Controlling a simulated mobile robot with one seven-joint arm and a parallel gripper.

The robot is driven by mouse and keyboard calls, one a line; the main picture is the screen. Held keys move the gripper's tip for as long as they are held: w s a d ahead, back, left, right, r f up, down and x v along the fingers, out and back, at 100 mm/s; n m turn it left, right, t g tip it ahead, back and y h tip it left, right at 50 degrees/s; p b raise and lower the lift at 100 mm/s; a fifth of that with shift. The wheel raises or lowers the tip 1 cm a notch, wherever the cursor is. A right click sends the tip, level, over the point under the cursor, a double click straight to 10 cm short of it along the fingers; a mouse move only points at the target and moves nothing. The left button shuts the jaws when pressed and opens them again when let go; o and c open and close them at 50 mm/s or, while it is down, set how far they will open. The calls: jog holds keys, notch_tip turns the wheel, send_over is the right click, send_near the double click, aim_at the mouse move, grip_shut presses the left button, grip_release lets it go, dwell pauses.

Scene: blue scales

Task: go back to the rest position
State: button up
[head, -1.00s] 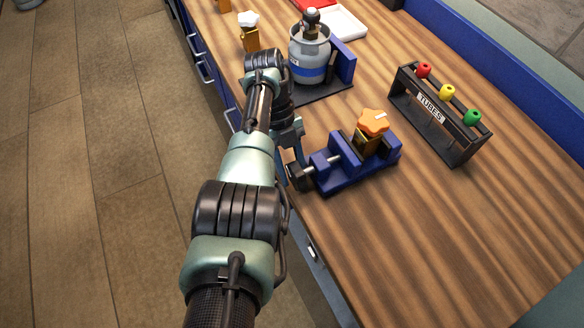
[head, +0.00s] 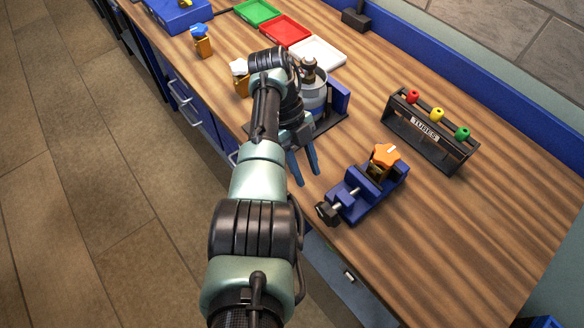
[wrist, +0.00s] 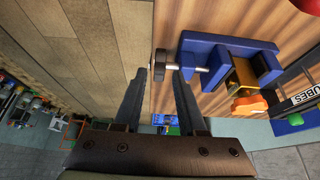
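My gripper (head: 303,167) is at the front edge of the wooden bench, left of the blue vise, with its blue fingers pointing down. In the wrist view my gripper (wrist: 157,90) shows two fingers apart with nothing held between them. The blue vise (head: 362,195) stands on the bench with a brown bottle with an orange cap (head: 383,160) in its jaws. The vise (wrist: 215,52) also shows in the wrist view, its screw handle appearing close to the fingers; I cannot tell the exact gap.
A grey gas canister (head: 316,92) stands behind my gripper, partly hidden by my arm. A rack with several coloured tubes (head: 430,132) is to the right. White-capped (head: 241,80) and blue-capped (head: 202,40) bottles and coloured trays (head: 287,32) are farther back. The right foreground of the bench is clear.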

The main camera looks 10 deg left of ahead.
jog(key=shift+w+d+r, duration=0.1)
jog(key=shift+d+r, duration=0.05)
jog(key=shift+r, duration=0.05)
dwell(0.5)
